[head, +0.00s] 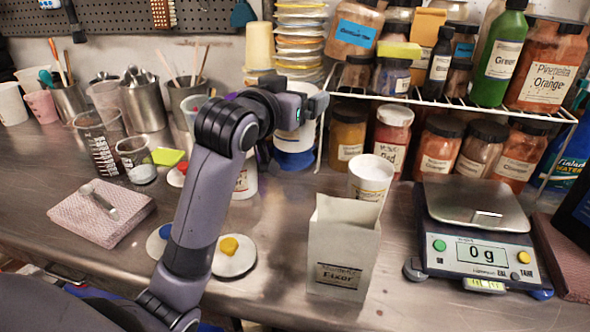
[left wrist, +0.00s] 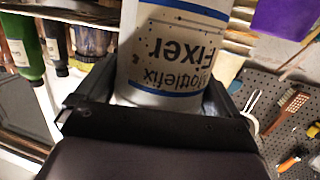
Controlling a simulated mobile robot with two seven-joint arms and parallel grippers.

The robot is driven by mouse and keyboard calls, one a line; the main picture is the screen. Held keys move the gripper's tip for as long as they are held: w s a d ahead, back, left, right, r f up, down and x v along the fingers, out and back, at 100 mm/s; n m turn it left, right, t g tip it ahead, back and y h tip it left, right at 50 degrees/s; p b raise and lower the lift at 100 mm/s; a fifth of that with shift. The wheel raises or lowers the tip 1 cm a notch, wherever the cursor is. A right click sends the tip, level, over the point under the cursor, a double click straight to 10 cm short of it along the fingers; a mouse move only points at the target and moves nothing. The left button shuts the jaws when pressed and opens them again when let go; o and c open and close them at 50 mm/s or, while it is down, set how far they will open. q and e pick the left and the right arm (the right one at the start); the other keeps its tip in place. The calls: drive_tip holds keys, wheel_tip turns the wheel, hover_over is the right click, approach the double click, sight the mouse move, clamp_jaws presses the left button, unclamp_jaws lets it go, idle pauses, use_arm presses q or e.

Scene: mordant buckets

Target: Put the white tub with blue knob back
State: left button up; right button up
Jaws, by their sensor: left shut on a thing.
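My left gripper (head: 303,108) is shut on a white tub with blue bands (head: 294,143), held up behind the counter's middle, in front of the shelf. In the left wrist view the tub (left wrist: 170,72) sits between the fingers, with an upside-down label reading Fixer. Its top and any knob are hidden. A white lid with a yellow knob (head: 232,258) lies on the counter. A second pale lid (head: 157,246) with some blue on it is partly behind my arm. My right gripper is not in view.
A paper Fixer bag (head: 343,250) and a white cup (head: 371,178) stand right of my arm. A scale (head: 475,235) reading 0 g is farther right. A wire shelf (head: 450,103) of jars stands behind.

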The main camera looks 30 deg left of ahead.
sight(294, 142)
use_arm(q)
wheel_tip(294, 142, down, 9)
drive_tip(key=shift+f+b, duration=0.1)
drive_tip(key=shift+b, duration=0.55)
wheel_tip(294, 142, down, 4)
drive_tip(key=shift+b, duration=0.35)
drive_tip(key=shift+f, duration=0.2)
drive_tip(key=shift+f, duration=0.1)
drive_tip(key=o, duration=0.8)
drive_tip(key=shift+f, duration=0.1)
drive_tip(key=shift+o, duration=0.2)
